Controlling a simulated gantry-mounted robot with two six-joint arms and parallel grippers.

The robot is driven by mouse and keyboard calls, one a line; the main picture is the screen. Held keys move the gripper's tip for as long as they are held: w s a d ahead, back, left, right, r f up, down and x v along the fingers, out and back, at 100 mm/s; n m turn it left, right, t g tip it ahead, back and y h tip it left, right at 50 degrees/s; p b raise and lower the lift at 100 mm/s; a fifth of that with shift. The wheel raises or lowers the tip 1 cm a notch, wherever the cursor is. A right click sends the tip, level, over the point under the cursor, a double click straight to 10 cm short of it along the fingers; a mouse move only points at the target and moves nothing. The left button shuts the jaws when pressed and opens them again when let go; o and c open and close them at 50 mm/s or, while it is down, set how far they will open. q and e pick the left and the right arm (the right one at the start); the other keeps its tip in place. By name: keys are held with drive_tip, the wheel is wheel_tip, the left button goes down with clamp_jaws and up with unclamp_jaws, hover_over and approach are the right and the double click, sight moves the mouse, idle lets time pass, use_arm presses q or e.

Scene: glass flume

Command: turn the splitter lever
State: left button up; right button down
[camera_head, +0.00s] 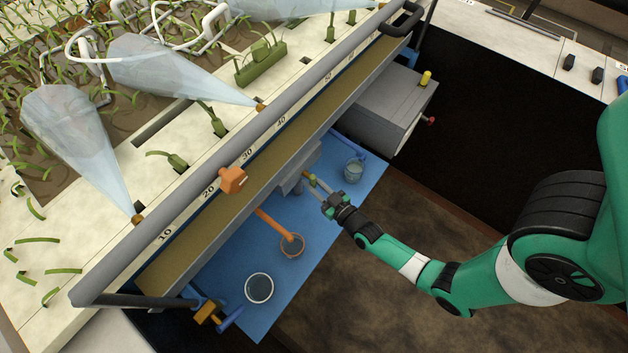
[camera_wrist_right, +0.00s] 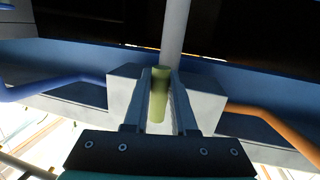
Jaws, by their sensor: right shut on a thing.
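The splitter lever shows in the head view as a small yellow-green grip (camera_head: 312,180) beside a grey block (camera_head: 292,182) under the flume's near side. My right gripper (camera_head: 319,192) reaches it from the lower right. In the right wrist view the green grip (camera_wrist_right: 159,95) stands between the two fingers of my right gripper (camera_wrist_right: 158,78), which are shut on it. A grey rod (camera_wrist_right: 174,30) runs up behind the grip. Grey block faces show on both sides of the fingers. My left gripper is not in view.
A blue mat (camera_head: 225,268) lies below the flume. On it are a clear bucket (camera_head: 353,171), an orange pipe (camera_head: 272,227) with an orange-rimmed container (camera_head: 292,245), and a dark round container (camera_head: 259,288). A grey box (camera_head: 385,110) stands beyond. Bare brown ground is at the lower right.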

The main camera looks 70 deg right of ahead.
drive_tip(key=shift+r, duration=0.1)
idle(0.4)
drive_tip(key=c, duration=0.7)
unclamp_jaws()
drive_tip(key=shift+c, duration=0.2)
drive_tip(key=shift+a, duration=0.1)
drive_tip(key=p+v, duration=0.3)
drive_tip(key=v, duration=0.8)
drive_tip(key=shift+s, duration=0.3)
